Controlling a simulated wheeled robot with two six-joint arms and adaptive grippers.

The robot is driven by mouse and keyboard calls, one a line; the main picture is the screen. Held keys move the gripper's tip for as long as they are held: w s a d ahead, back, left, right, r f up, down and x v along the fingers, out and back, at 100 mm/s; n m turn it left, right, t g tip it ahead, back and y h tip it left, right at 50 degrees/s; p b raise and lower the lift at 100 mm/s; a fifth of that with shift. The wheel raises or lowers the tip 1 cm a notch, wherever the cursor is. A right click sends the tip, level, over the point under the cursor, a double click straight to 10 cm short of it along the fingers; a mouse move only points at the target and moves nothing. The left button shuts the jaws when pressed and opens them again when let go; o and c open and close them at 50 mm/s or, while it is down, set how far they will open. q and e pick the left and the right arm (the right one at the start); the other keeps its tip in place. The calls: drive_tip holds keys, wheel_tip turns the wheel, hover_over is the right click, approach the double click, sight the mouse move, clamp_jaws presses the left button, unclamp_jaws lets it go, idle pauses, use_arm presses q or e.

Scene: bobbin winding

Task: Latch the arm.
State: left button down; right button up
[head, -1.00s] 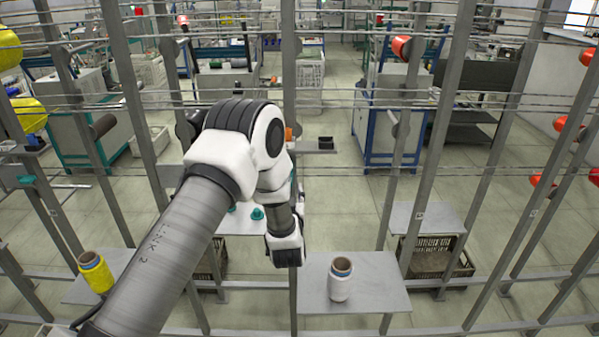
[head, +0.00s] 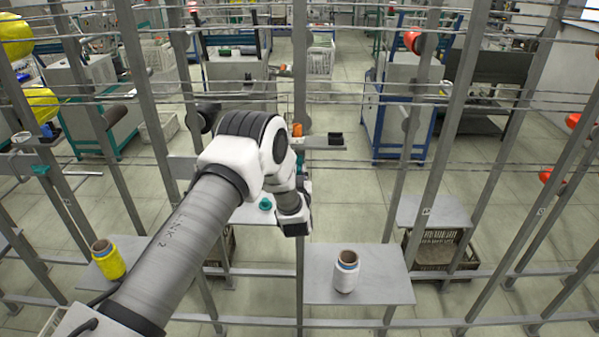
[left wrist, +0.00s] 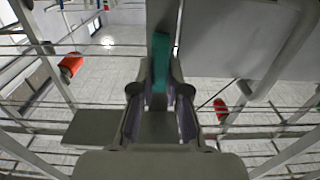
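A narrow teal bar (left wrist: 160,62) shows in the left wrist view, in front of a grey post (left wrist: 163,14). It may be the arm to latch; I cannot tell. My left gripper (left wrist: 158,93) has its two fingers apart, one on each side of the bar's near end. Gaps show between the fingers and the bar, and I see no grip on it. In the head view my left wrist (head: 293,216) is beside an upright post, and its fingers are hidden. My right gripper is in neither current view.
A white bobbin (head: 346,272) stands on a grey plate (head: 387,288) at the front. A yellow bobbin (head: 108,260) stands at left. A small shelf (head: 318,145) holds a black block (head: 335,138). Posts and thin horizontal rods cross the space around my arm.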

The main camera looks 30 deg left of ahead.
use_arm(q)
drive_tip(key=shift+r, duration=0.1)
drive_tip(key=shift+a+n+b, duration=0.1)
drive_tip(key=shift+n+b, duration=0.3)
drive_tip(key=shift+b, duration=0.4)
drive_tip(key=shift+s+a+f+n+b, duration=0.2)
drive_tip(key=shift+a+f+n+b, duration=0.2)
drive_tip(key=shift+n+b, duration=3.3)
drive_tip(key=shift+s+a+f+n+b, duration=0.35)
drive_tip(key=shift+n+b, duration=1.7)
drive_tip(key=shift+b, duration=3.25)
drive_tip(key=shift+s+a+f+n+b, duration=0.1)
drive_tip(key=shift+a+f+n+b, duration=0.25)
drive_tip(key=shift+n+b, duration=3.35)
drive_tip(key=shift+d+f+m+b, duration=0.1)
drive_tip(key=shift+m+b, duration=0.65)
drive_tip(key=shift+b, duration=0.05)
drive_tip(key=c, duration=1.2)
unclamp_jaws()
drive_tip(key=shift+o, duration=0.2)
